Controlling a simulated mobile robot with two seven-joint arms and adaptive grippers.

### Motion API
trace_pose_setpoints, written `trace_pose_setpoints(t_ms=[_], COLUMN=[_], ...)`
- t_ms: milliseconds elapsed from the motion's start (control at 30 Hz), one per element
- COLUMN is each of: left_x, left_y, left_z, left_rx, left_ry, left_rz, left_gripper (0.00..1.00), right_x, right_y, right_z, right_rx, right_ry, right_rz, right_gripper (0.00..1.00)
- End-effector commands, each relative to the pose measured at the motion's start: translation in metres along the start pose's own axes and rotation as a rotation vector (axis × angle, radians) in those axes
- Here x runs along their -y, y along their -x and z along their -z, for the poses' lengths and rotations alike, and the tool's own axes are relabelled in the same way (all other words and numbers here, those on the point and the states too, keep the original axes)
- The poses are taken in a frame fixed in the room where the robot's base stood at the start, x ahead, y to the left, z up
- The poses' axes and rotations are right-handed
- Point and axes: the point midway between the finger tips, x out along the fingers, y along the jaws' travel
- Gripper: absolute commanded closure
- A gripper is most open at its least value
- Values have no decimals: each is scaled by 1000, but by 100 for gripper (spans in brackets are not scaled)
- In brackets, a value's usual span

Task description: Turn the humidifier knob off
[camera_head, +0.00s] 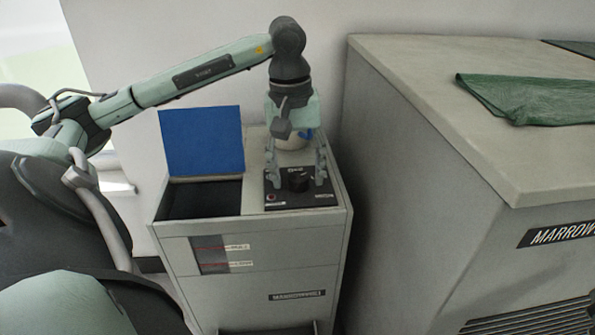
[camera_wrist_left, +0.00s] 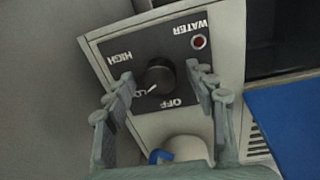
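The humidifier is a grey cabinet (camera_head: 265,255) with a small black control panel (camera_head: 310,199) on top. The dark round knob (camera_head: 298,181) sits on that panel and also shows in the left wrist view (camera_wrist_left: 160,73). There the panel lettering is inverted: HIGH, LOW partly covered, OFF and WATER. The knob's white mark points toward LOW, a little away from OFF. My left gripper (camera_head: 296,176) points down from above, its fingers open on either side of the knob. Gaps show between fingers and knob in the wrist view. My right gripper is out of view.
A blue lid (camera_head: 203,141) stands raised beside the panel, over a dark opening (camera_head: 203,199). A white container with a blue part (camera_head: 293,143) is behind the panel. A large grey cabinet (camera_head: 440,140) with green cloth (camera_head: 530,98) stands at right.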

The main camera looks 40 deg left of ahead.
Motion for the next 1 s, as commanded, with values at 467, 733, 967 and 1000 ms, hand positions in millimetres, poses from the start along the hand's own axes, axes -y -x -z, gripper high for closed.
trace_pose_setpoints(t_ms=[467, 733, 967, 1000], left_x=[0, 0, 0, 0], left_y=[0, 0, 0, 0], left_z=[0, 0, 0, 0], left_rx=[0, -3, -12, -15], left_ry=[1, 51, 192, 226], left_rz=[1, 1, 1, 1], left_gripper=[94, 94, 94, 94], right_x=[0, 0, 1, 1], right_y=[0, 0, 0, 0], right_z=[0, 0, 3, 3], right_rx=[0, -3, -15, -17], right_ry=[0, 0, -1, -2], right_rz=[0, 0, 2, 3], right_gripper=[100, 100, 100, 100])
